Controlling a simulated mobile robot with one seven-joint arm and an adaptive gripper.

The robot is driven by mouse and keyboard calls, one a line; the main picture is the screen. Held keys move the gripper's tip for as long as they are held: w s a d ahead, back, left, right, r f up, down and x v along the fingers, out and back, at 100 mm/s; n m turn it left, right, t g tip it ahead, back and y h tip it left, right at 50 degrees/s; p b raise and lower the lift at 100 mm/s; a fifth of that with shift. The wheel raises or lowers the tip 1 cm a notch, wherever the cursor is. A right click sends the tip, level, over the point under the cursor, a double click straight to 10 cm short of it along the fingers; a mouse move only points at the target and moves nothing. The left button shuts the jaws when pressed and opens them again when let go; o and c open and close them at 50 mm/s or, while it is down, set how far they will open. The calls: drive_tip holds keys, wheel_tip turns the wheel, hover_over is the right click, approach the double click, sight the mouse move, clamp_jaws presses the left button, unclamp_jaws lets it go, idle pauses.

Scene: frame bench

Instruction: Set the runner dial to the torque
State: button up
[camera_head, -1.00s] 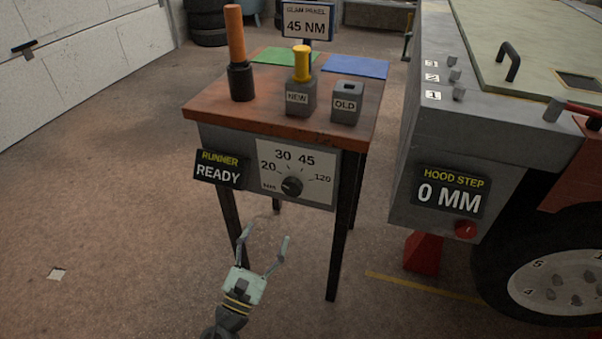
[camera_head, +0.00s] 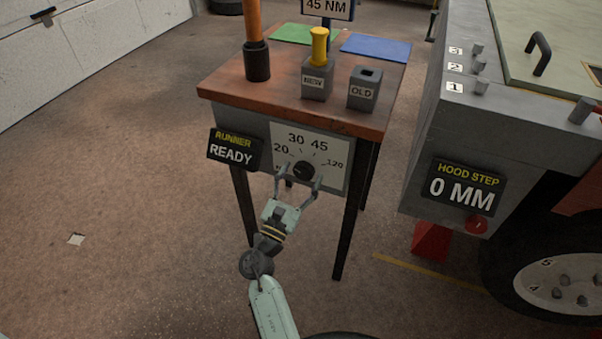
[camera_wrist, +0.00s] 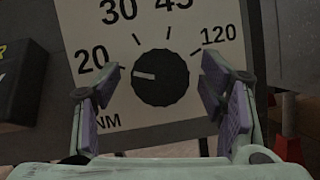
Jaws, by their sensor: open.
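The runner dial is a black round knob (camera_head: 303,170) on a white plate (camera_head: 336,176) marked 20, 30, 45, 120 and NM, on the front of the bench. In the wrist view the knob (camera_wrist: 160,77) has a pale pointer line toward its left side, a little below the 20 mark. My gripper (camera_head: 297,182) is in front of the plate, and its spread fingers stand to the left and right of the knob; in the wrist view (camera_wrist: 155,95) a gap shows on each side. The torque sign (camera_head: 327,7) above the bench reads 45 NM, its top cut off.
A RUNNER READY display (camera_head: 234,151) hangs left of the dial plate. The bench top (camera_head: 230,88) holds an orange-handled tool (camera_head: 256,50), a NEW block (camera_head: 317,84) and an OLD block (camera_head: 364,90). A grey vehicle front with a HOOD STEP 0 MM display (camera_head: 464,188) stands to the right.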

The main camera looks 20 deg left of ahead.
drive_tip(key=shift+w, duration=0.15)
drive_tip(key=shift+c, duration=0.3)
drive_tip(key=c, duration=1.1)
